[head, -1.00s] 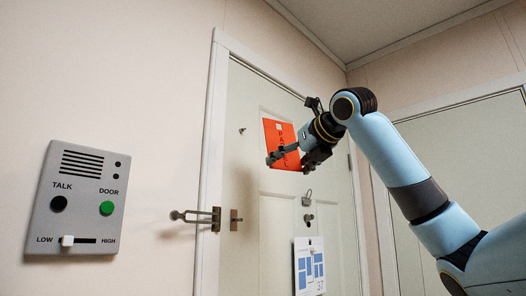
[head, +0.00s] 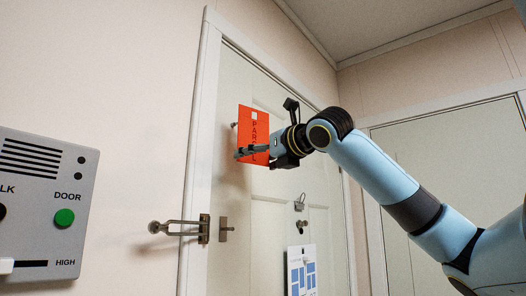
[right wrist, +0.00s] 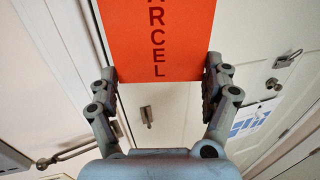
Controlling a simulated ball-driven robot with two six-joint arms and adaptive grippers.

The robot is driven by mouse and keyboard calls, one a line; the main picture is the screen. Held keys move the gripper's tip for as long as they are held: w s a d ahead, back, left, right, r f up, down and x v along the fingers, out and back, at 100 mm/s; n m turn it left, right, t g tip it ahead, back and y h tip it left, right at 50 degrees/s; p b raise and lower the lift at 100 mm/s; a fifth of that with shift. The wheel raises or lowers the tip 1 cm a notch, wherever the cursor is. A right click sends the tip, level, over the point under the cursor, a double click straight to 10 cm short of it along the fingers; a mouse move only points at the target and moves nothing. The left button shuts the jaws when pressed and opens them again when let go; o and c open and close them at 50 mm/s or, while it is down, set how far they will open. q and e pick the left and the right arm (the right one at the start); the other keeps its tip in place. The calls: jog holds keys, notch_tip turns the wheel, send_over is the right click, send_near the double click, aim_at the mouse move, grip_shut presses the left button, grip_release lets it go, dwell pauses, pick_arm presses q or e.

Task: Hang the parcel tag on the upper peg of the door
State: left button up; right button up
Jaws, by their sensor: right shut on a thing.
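The parcel tag (head: 259,142) is an orange-red card with dark vertical lettering and a small pale square near its top. My right gripper (head: 254,152) is shut on the tag's lower part, and the tag is upright in front of the door (head: 230,185). In the right wrist view the fingers grip the card (right wrist: 160,45) at its two side edges; its top is out of frame. The upper peg (head: 234,125) shows just past the tag's left edge, partly hidden by it. I cannot tell the gap between tag and peg. My left gripper is not in view.
A swing-bar latch (head: 180,227) sticks out at the door frame. A padlock-like piece (head: 299,202), a round knob (head: 302,226) and a blue-and-white calendar sheet (head: 301,272) are lower on the door. A grey intercom panel (head: 45,235) is on the left wall.

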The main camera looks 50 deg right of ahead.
aim_at(232, 167)
jog(key=shift+w+a+p, duration=0.1)
jog(key=shift+w+p, duration=0.45)
jog(key=shift+w, duration=0.65)
jog(key=shift+w+a+f+p, duration=0.15)
jog(key=shift+w+p, duration=0.55)
jog(key=shift+w, duration=0.35)
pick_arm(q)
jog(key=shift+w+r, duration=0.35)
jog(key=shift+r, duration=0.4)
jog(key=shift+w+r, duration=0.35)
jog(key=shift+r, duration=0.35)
pick_arm(e)
jog(key=shift+w+f, duration=0.15)
jog(key=shift+w, duration=0.35)
jog(key=shift+w+f, duration=0.15)
jog(key=shift+w, duration=0.35)
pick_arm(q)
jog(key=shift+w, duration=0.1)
pick_arm(e)
jog(key=o, duration=0.7)
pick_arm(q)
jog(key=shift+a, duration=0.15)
pick_arm(e)
jog(key=shift+s, duration=0.1)
